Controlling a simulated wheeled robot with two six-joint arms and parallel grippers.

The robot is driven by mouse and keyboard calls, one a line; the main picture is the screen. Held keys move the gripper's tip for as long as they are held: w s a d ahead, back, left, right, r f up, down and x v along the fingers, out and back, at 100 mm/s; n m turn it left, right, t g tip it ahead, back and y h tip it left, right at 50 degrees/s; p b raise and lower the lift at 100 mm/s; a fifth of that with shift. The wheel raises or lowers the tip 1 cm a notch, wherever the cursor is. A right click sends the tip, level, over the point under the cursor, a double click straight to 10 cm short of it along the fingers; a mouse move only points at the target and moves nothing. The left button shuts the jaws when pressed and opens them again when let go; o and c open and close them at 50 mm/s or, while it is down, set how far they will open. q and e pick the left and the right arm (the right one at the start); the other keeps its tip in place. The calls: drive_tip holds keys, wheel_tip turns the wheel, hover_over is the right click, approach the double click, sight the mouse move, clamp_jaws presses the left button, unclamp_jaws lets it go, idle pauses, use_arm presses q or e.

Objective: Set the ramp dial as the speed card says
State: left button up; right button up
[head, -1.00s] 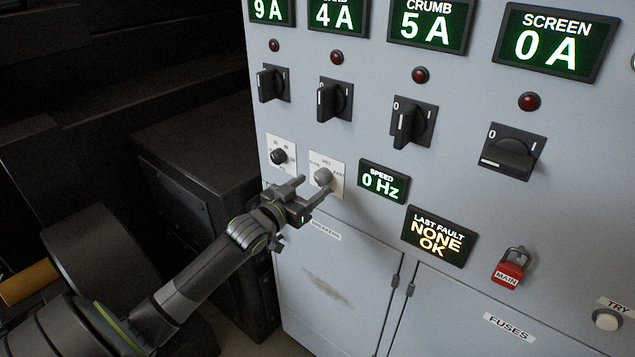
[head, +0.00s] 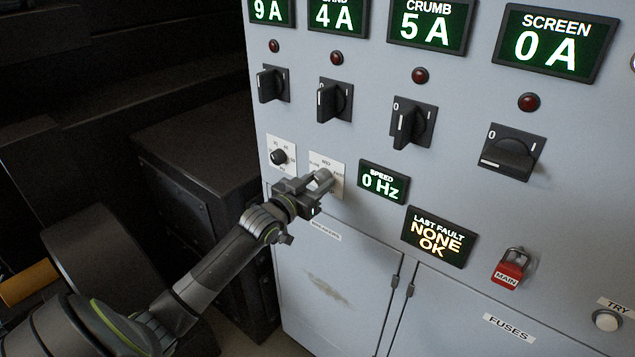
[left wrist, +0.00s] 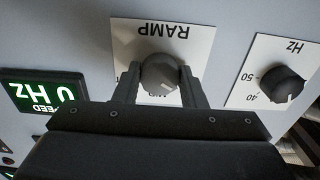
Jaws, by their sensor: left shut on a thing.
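The ramp dial (left wrist: 160,76) is a grey knob on a white plate (left wrist: 178,33) marked RAMP, upside down in the left wrist view. In the head view the dial (head: 323,177) is partly covered by my left gripper (head: 318,186). My left gripper (left wrist: 160,88) is shut on the dial, one finger on each side of it. I see no speed card in these views. My right gripper is not in view.
A black Hz dial (head: 279,156) sits just left of the ramp dial, also in the left wrist view (left wrist: 283,84). A speed display (head: 383,182) reads 0 Hz. Black switches (head: 411,122) line the row above.

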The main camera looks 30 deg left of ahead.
use_arm(q)
drive_tip(key=shift+f+m+b, duration=0.15)
drive_tip(key=shift+m+b, duration=1.9)
drive_tip(key=shift+m, duration=0.35)
drive_tip(key=m+b, duration=0.2)
drive_tip(key=m, duration=0.1)
drive_tip(key=shift+a+m, duration=0.1)
drive_tip(key=shift+m, duration=0.2)
drive_tip(key=m+b, duration=0.2)
drive_tip(key=m, duration=0.1)
drive_tip(key=shift+m+b, duration=0.3)
drive_tip(key=shift+b, duration=0.05)
drive_tip(key=m+b, duration=0.3)
drive_tip(key=m, duration=0.3)
drive_tip(key=shift+r, duration=0.2)
drive_tip(key=m+b, duration=0.2)
drive_tip(key=m, duration=0.4)
drive_tip(key=shift+r+b, duration=0.1)
drive_tip(key=shift+b, duration=0.2)
drive_tip(key=o, duration=1)
